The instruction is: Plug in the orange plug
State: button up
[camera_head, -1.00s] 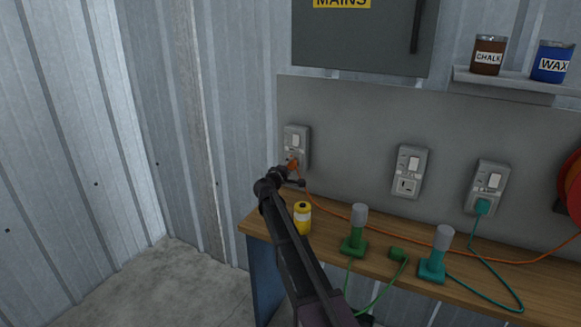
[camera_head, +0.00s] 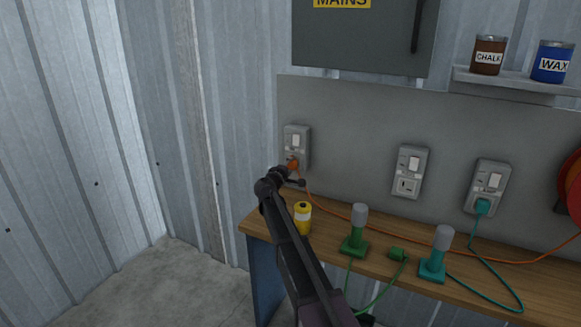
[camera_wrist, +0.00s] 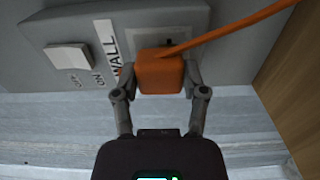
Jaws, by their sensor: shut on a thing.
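The orange plug (camera_head: 292,165) is at the lower part of the left wall socket (camera_head: 296,143), with its orange cord trailing right. In the wrist view my gripper (camera_wrist: 160,75) is shut on the orange plug (camera_wrist: 160,73), one finger on each side. The plug covers most of the socket face (camera_wrist: 140,40), which lies right behind it. I cannot tell whether the pins are fully seated. The socket's white switch (camera_wrist: 68,57) and a "WALL" label (camera_wrist: 107,45) show beside the plug. In the head view my gripper (camera_head: 289,177) is partly hidden by the arm.
A middle socket (camera_head: 410,173) is empty. A teal plug (camera_head: 482,206) sits in the right socket. The wooden bench (camera_head: 385,268) below holds a yellow can (camera_head: 303,218), a green lamp-like item (camera_head: 355,235), a teal one (camera_head: 436,257) and a loose green plug (camera_head: 397,254).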

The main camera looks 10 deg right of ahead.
jog(key=shift+w+d, duration=0.3)
jog(key=shift+w, duration=0.15)
dwell(0.3)
jog(key=o, duration=1.1)
jog(key=shift+o, duration=0.2)
jog(key=shift+s, duration=0.1)
jog(key=v, duration=1.2)
